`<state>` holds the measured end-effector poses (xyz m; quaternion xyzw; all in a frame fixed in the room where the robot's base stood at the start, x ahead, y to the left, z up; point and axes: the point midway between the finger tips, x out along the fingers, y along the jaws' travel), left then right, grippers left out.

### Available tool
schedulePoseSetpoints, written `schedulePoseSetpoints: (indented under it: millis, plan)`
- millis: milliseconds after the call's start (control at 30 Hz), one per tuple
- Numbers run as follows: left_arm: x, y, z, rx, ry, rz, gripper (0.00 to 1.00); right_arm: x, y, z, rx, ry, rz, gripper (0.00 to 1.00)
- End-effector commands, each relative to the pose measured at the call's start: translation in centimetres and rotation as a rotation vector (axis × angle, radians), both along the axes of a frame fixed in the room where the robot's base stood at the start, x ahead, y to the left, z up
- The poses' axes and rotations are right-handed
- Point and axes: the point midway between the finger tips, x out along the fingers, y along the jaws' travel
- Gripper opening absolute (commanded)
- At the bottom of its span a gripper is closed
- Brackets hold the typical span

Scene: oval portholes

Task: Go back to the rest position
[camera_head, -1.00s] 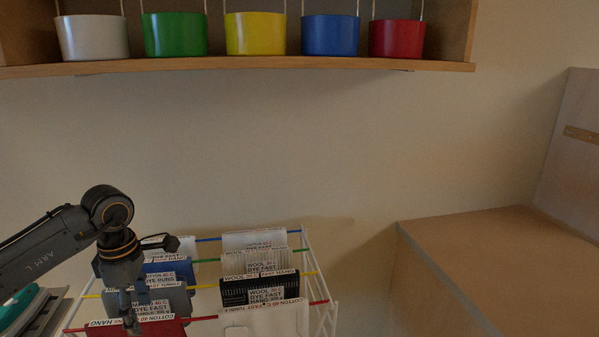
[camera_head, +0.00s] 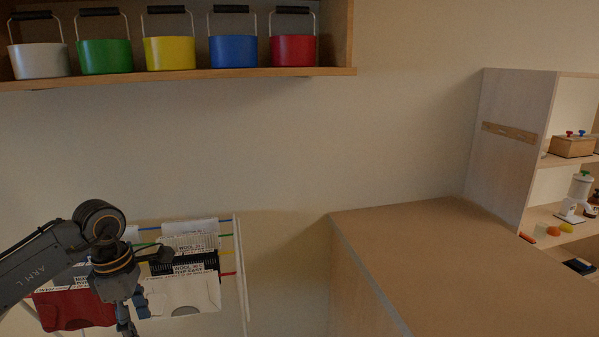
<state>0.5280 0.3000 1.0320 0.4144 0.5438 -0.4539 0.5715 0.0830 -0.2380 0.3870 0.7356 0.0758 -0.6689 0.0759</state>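My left arm comes in from the left, and its gripper (camera_head: 130,318) points down over the front of a drying rack (camera_head: 241,270). Its fingertips run to the lower picture edge, so I cannot tell whether it is open or shut. Cloths with printed labels hang on the rack: a red one (camera_head: 72,310) left of the gripper, a white one (camera_head: 185,294) to its right, and a black one (camera_head: 205,262) behind. My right gripper is not in view.
A wall shelf (camera_head: 200,75) holds several buckets, among them a red bucket (camera_head: 292,50). A bare brown counter (camera_head: 450,270) stands right of the rack. Beyond it, a shelf unit (camera_head: 512,150) holds small items and a wooden box (camera_head: 571,147).

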Motion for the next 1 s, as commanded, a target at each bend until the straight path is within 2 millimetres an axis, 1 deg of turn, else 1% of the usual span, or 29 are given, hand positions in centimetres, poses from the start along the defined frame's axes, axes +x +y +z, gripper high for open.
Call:
schedulePoseSetpoints:
  millis: [33, 167, 267, 367, 433, 567, 600, 667, 700, 733, 767, 800, 833, 867, 900, 933, 967, 1000]
  plan:
    - [0.1, -0.8, -0.6, -0.034, 0.007, 0.008, 0.62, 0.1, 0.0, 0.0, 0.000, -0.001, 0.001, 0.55]
    - [0.5, -3.2, -2.0, -0.138, 0.027, 0.037, 0.62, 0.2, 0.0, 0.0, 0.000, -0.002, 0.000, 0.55]
    - [0.9, -5.5, -3.3, -0.241, 0.048, 0.072, 0.62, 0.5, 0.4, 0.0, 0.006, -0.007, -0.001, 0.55]
    - [1.3, -8.4, -4.7, -0.377, 0.081, 0.128, 0.62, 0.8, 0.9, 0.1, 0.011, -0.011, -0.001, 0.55]
    - [1.7, -10.8, -5.8, -0.493, 0.114, 0.188, 0.62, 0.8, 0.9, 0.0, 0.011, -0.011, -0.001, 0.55]
    - [2.8, -15.7, -8.0, -0.768, 0.207, 0.379, 0.62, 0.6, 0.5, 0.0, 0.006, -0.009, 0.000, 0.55]
    - [3.4, -17.1, -8.8, -0.869, 0.249, 0.470, 0.62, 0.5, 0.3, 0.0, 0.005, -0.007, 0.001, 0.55]
    - [4.6, -19.0, -10.4, -1.035, 0.322, 0.648, 0.62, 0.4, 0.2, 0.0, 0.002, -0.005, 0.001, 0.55]
    - [5.6, -19.7, -11.8, -1.148, 0.380, 0.798, 0.62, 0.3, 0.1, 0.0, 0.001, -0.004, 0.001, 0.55]
    - [6.3, -19.9, -13.1, -1.228, 0.425, 0.923, 0.62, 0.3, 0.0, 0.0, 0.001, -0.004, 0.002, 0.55]
    - [7.1, -19.8, -14.6, -1.302, 0.469, 1.056, 0.62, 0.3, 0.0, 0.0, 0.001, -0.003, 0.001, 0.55]
    - [7.8, -19.2, -17.1, -1.387, 0.525, 1.245, 0.62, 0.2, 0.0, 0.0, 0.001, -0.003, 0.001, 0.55]
    - [8.2, -18.5, -19.3, -1.442, 0.567, 1.395, 0.62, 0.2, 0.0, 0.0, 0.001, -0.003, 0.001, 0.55]
    - [8.3, -17.6, -21.4, -1.483, 0.602, 1.533, 0.62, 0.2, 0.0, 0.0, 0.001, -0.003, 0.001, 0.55]
    - [8.2, -16.4, -24.2, -1.520, 0.636, 1.696, 0.62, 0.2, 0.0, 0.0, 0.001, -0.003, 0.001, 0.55]
    - [7.9, -15.5, -26.2, -1.538, 0.659, 1.811, 0.62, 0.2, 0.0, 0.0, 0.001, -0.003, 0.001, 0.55]
    - [7.4, -14.7, -28.3, -1.550, 0.678, 1.922, 0.62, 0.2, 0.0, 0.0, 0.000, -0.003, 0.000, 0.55]
    - [6.4, -13.6, -31.0, -1.556, 0.699, 2.062, 0.62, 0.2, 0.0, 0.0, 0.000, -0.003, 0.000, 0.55]
